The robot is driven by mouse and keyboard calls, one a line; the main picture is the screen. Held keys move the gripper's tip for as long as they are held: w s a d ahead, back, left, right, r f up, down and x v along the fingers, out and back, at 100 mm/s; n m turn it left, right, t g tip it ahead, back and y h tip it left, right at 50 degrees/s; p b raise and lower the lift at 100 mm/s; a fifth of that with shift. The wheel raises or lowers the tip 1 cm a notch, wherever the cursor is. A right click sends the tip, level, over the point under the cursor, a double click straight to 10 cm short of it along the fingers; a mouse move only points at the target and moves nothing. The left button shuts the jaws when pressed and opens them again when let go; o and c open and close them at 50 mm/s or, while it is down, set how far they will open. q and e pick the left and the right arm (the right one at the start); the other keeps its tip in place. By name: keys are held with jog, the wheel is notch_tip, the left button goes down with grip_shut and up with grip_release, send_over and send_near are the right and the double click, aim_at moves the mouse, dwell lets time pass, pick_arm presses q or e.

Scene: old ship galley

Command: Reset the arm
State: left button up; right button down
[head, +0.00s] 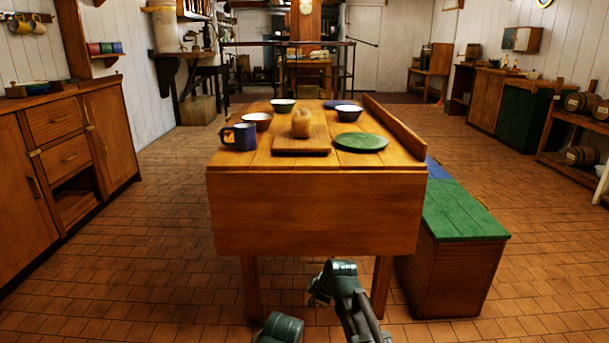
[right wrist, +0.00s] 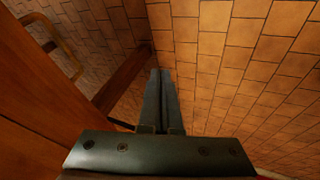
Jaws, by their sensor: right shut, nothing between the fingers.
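My right gripper shows in the right wrist view (right wrist: 161,75), with its two dark fingers together and nothing between them. It is over the tiled floor, close to brown woodwork at the left of that view. In the head view, parts of my right arm are low at the bottom centre, in front of the wooden table (head: 315,212) and below its top. My left gripper is not in view.
On the table are a blue mug (head: 240,137), bowls, a green plate (head: 361,142) and a board (head: 290,151) with a loaf-like object (head: 301,124). A green-topped bench (head: 462,212) stands right of the table. The tiled floor (head: 140,245) at left is clear.

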jog(key=s+d+r+m+g+h+p, duration=0.1)
jog(key=s+r+m+g+p, duration=0.2)
jog(key=s, duration=0.6)
jog(key=s+d+r+m+h+p, duration=0.1)
jog(key=s+r+m+h+p, duration=0.15)
jog(key=s+m, duration=0.45)
jog(key=s+d+r+m+g+h+p, duration=0.1)
jog(key=s+r+g+p, duration=0.2)
jog(key=s, duration=0.7)
notch_tip(320, 180, up, 37)
jog(key=p, duration=3.8)
jog(key=shift+m+t, duration=0.4)
